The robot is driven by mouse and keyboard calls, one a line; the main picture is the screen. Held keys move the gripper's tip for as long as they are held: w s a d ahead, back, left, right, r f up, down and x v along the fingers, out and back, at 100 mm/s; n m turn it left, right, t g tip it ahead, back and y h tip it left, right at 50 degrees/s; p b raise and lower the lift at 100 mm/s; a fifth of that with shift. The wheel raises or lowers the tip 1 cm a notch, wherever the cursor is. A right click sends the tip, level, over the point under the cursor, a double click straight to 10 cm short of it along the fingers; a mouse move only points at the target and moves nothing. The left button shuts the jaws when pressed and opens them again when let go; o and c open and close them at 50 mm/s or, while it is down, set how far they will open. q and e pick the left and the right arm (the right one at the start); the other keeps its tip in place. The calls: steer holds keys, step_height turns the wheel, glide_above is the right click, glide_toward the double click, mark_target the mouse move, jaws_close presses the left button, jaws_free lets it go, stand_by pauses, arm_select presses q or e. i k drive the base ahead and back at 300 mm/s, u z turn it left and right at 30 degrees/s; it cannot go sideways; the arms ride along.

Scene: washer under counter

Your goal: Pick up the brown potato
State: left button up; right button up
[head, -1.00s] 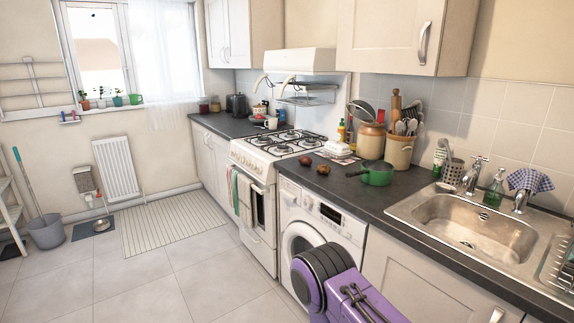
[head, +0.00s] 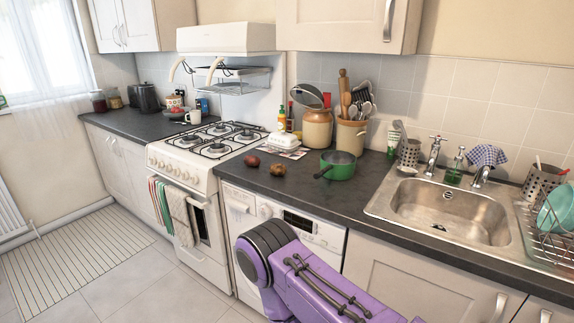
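The brown potato (head: 278,170) lies on the dark countertop (head: 225,176) above the washing machine (head: 285,220). A dark reddish round item (head: 252,161) lies just to its left, a small gap apart. Nothing covers the potato. Neither of my grippers shows in the head view. Only a purple and black part of my own arm shows at the bottom, in front of the washing machine.
A green pot (head: 338,170) stands right of the potato, its handle pointing towards it. Behind are a white butter dish (head: 282,140) and a brown-and-cream jar (head: 317,129). The stove (head: 205,150) is left, the sink (head: 450,212) right. The counter's front strip is clear.

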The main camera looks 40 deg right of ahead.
mark_target(279, 170)
steer(key=z, duration=0.6)
steer(key=i, duration=0.8)
steer(key=z, duration=0.85)
